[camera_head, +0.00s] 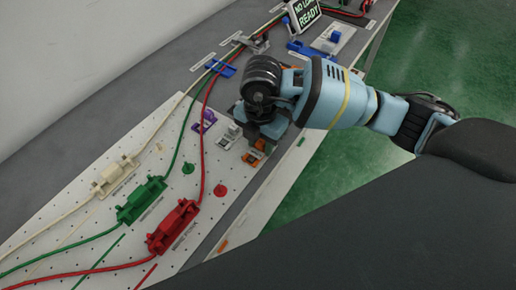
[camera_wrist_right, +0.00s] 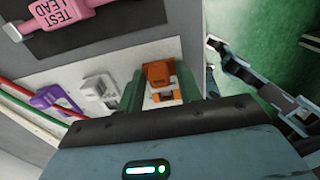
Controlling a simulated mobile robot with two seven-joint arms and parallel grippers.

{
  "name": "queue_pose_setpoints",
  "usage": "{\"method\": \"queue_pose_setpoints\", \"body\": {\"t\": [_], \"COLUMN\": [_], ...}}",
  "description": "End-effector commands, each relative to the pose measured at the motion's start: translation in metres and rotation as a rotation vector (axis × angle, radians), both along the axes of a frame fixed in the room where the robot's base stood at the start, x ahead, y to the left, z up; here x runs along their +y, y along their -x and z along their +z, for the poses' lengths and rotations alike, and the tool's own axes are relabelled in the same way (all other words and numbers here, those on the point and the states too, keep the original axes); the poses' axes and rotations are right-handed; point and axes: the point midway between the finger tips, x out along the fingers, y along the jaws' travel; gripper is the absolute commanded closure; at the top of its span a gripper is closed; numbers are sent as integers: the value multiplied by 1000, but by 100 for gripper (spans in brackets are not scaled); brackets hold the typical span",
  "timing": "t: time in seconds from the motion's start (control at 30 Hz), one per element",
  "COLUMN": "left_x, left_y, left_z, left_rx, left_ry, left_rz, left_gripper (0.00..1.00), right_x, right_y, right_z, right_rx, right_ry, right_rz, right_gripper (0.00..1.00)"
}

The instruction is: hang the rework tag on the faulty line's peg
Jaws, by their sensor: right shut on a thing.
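My right gripper (camera_head: 262,140) points down over the near edge of the pegboard and is shut on an orange piece (camera_wrist_right: 160,80). Its greenish fingers stand on either side of the piece in the right wrist view. The orange piece shows partly below the gripper in the head view (camera_head: 258,149); whether it is lifted I cannot tell. Small round coloured spots, possibly pegs, sit by the lines: red (camera_head: 220,190), green (camera_head: 188,168) and cream (camera_head: 158,147). No lettering on the orange piece is readable. My left gripper is not in view.
Cream (camera_head: 115,175), green (camera_head: 141,200) and red (camera_head: 173,227) fixtures sit on their cables across the pegboard (camera_head: 60,215). A grey piece (camera_head: 229,136) and a purple one (camera_head: 204,121) stand left of my gripper. A pink test lead (camera_wrist_right: 75,17) and a sign (camera_head: 304,11) are beyond.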

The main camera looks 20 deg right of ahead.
Motion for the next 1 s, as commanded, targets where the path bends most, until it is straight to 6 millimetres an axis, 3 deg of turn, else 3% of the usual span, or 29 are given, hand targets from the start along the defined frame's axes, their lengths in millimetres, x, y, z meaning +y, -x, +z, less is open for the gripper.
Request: {"method": "queue_pose_setpoints", "body": {"t": [0.37, 0.6, 0.77, 1.0], "left_x": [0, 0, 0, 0], "left_y": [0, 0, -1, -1], "left_z": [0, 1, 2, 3], "left_rx": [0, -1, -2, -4], "left_ry": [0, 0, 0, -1], "left_rz": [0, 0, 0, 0], "left_gripper": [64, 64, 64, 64], "right_x": [0, 1, 12, 35], "right_y": [0, -1, 31, 90], "right_z": [7, 37, 38, 44], "right_rx": [-1, -4, 1, 2], "right_ry": [0, -1, -1, -3], "right_rz": [0, 1, 6, 7], "right_gripper": [86, 86, 86, 86]}}
